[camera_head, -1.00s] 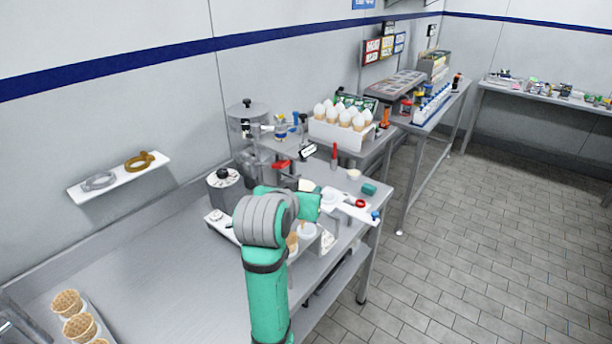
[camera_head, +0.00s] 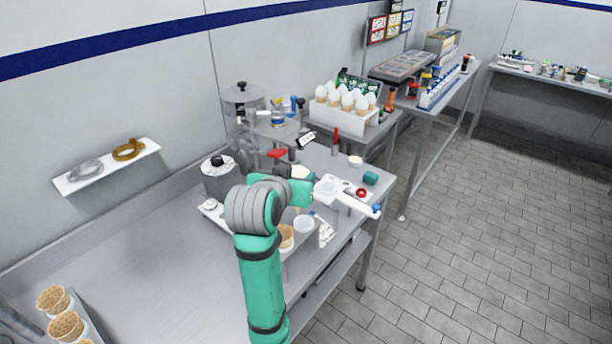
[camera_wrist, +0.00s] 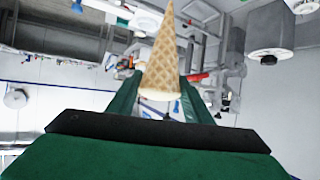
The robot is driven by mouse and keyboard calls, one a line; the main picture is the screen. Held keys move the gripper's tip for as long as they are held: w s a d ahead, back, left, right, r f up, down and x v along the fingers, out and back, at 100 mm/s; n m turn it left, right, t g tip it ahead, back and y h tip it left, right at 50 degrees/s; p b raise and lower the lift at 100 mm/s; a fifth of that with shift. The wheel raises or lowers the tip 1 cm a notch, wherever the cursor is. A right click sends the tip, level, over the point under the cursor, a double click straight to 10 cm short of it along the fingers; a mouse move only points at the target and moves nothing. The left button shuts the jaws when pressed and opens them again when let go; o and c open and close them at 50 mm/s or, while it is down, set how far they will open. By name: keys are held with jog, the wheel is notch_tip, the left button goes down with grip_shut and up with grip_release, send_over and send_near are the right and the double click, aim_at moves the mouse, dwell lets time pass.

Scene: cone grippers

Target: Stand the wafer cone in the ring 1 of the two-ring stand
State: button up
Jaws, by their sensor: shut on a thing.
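The wafer cone (camera_wrist: 163,50) is tan with a grid pattern. In the wrist view it stands between the two green fingers of my gripper (camera_wrist: 160,80), which is shut on it. In the head view my green arm hides most of the gripper, and I cannot make out the held cone for certain. Beside the arm are a tan cone-like piece (camera_head: 286,235) and a white round cup or ring (camera_head: 303,223). I cannot tell whether these belong to the two-ring stand.
A rack of wafer cones (camera_head: 67,325) stands at the lower left. A grey canister (camera_head: 218,180) is behind my arm. A white handled piece (camera_head: 350,200) and a green block (camera_head: 370,178) lie to the right.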

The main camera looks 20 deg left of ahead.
jog(key=shift+w+d+f, duration=0.25)
jog(key=shift+d+f, duration=0.4)
jog(key=shift+f, duration=0.2)
jog(key=shift+w+d+f, duration=0.1)
jog(key=shift+f, duration=0.75)
jog(key=shift+w+f, duration=0.1)
jog(key=shift+f, duration=0.2)
jog(key=shift+d, duration=0.15)
jog(key=shift+s+a, duration=0.2)
jog(key=shift+a, duration=0.25)
jog(key=shift+w+d, duration=0.25)
